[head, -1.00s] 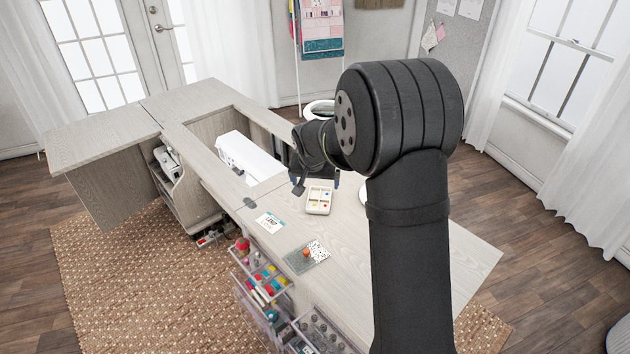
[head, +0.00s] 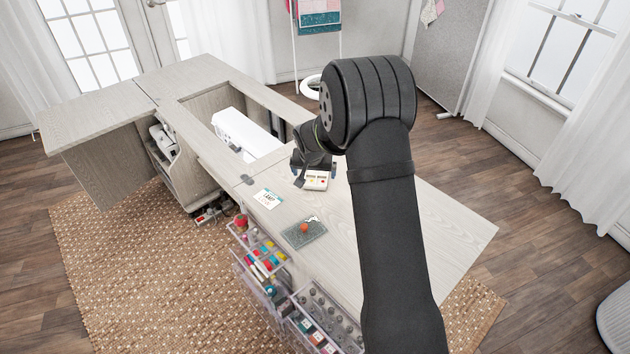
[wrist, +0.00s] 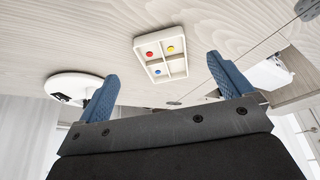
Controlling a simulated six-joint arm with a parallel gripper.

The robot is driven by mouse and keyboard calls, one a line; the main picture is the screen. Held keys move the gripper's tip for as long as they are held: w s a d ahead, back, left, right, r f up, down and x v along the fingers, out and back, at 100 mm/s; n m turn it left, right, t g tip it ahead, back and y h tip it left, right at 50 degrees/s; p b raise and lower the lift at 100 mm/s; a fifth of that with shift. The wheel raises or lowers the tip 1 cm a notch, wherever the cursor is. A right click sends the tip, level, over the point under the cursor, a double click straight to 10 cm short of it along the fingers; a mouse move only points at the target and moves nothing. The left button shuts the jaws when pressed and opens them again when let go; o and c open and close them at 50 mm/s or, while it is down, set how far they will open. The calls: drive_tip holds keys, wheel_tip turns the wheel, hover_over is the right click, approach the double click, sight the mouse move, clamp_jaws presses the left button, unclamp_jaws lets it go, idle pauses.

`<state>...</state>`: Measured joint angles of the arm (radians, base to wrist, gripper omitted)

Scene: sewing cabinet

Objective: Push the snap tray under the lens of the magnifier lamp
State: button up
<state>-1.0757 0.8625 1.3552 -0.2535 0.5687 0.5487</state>
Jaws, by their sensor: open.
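The snap tray (head: 316,185) is a small cream tray with compartments and coloured snaps, flat on the cabinet top. In the wrist view the tray (wrist: 137,47) shows red, yellow and blue snaps, between and beyond the fingertips. My gripper (head: 315,172) is open at the tray's far side in the head view, hiding its far part. Its blue fingers (wrist: 162,68) are spread with nothing held; contact with the tray cannot be told. The magnifier lamp's white ring head (head: 309,84) shows partly behind my arm. A white disc (wrist: 70,84), probably the lamp's base, stands left in the wrist view.
A white sewing machine (head: 240,130) sits in the cabinet's opening. A printed card (head: 268,198) and a grey-green mat (head: 300,238) with a red-orange item lie nearer. Drawers of thread (head: 265,258) stand open at the front edge. The right tabletop (head: 440,225) looks clear.

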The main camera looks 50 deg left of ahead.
sight(315, 183)
drive_tip(key=x, duration=0.7)
drive_tip(key=shift+f, duration=0.15)
drive_tip(key=c, duration=1.1)
drive_tip(key=shift+w+a, duration=0.2)
drive_tip(key=shift+w, duration=0.7)
drive_tip(key=shift+w+a, duration=0.2)
drive_tip(key=shift+w, duration=0.7)
drive_tip(key=o, duration=1.1)
